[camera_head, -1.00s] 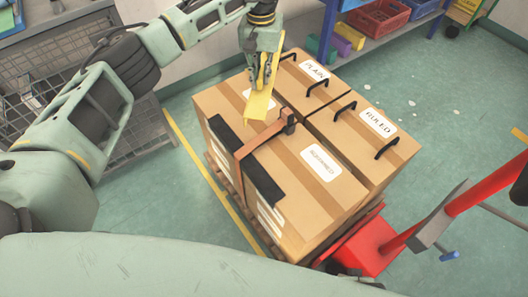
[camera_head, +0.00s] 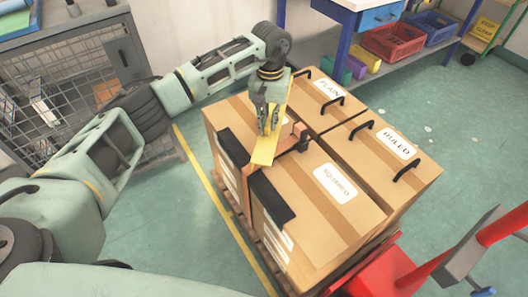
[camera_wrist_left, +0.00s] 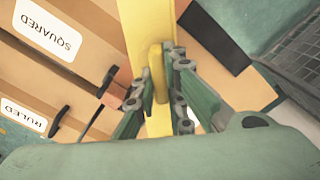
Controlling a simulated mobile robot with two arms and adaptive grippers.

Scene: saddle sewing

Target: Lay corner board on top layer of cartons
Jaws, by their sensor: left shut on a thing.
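My left gripper (camera_head: 268,122) is shut on a yellow corner board (camera_head: 264,152), above the near-left part of the cartons' top. In the left wrist view the fingers (camera_wrist_left: 158,88) pinch a raised yellow tab on the board (camera_wrist_left: 138,25). Whether the board touches the carton is unclear. The top cartons are labelled SQUARED (camera_head: 345,207), PLAIN (camera_head: 312,85) and RULED (camera_head: 415,163); part of the top lies behind the gripper. My right gripper is not in view.
A black edge piece (camera_head: 268,197) lies along the SQUARED carton's left edge, crossed by a brown strap (camera_head: 244,178). Black handles (camera_head: 407,168) stick up from the cartons. A red pallet jack (camera_head: 385,272) stands at the lower right. A wire rack (camera_head: 75,90) stands left, a blue bench (camera_head: 372,18) behind.

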